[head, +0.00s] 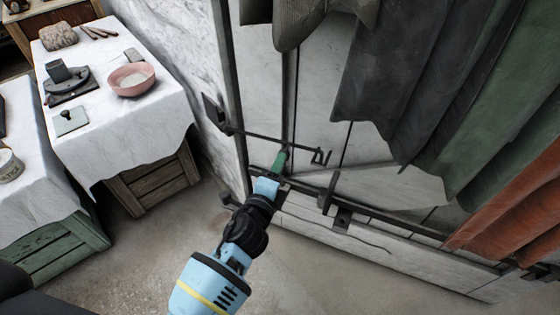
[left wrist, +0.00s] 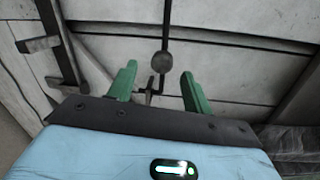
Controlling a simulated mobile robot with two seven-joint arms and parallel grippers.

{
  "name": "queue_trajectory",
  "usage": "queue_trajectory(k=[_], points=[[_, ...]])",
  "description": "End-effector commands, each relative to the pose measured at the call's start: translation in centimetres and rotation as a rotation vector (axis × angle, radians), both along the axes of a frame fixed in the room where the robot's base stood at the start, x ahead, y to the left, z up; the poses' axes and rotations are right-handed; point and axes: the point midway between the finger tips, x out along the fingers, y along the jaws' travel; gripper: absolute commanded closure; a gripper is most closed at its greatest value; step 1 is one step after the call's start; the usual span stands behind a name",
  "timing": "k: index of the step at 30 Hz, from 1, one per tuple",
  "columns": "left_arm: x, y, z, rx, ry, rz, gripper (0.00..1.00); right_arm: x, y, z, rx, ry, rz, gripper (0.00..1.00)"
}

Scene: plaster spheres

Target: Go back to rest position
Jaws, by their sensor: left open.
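My left arm comes in from the lower middle of the head view. My left gripper (head: 281,160) has green fingers and is close to a dark metal rod on the pale panelled wall. In the left wrist view the two green fingers of the left gripper (left wrist: 158,88) stand apart with nothing held between them. A dark rod with a round knob (left wrist: 161,62) shows beyond the fingertips; I cannot tell whether they touch it. My right gripper is in neither view.
Dark, green and orange cloths (head: 410,80) hang at the right. A white-covered table (head: 130,125) at the left holds a pink bowl (head: 131,79) and a dark tool. Another covered table (head: 35,200) stands at the left edge. Bare floor (head: 165,245) lies between the tables and the wall.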

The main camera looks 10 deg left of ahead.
Motion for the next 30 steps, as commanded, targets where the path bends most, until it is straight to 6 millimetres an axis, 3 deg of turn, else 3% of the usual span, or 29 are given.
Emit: queue_trajectory(k=[16, 19, 23, 30], points=[[-0.2, 0.0, -0.1, -0.001, 0.001, 0.000, 0.50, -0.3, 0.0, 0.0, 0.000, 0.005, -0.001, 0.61], [-1.0, 0.3, -1.0, -0.031, 0.024, 0.007, 0.50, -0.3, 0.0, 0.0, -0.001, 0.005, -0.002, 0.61], [-4.7, 1.6, -4.6, -0.160, 0.119, 0.040, 0.50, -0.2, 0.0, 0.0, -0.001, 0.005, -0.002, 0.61], [-16.6, 4.8, -12.7, -0.552, 0.384, 0.189, 0.50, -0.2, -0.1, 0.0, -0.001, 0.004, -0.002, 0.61]])
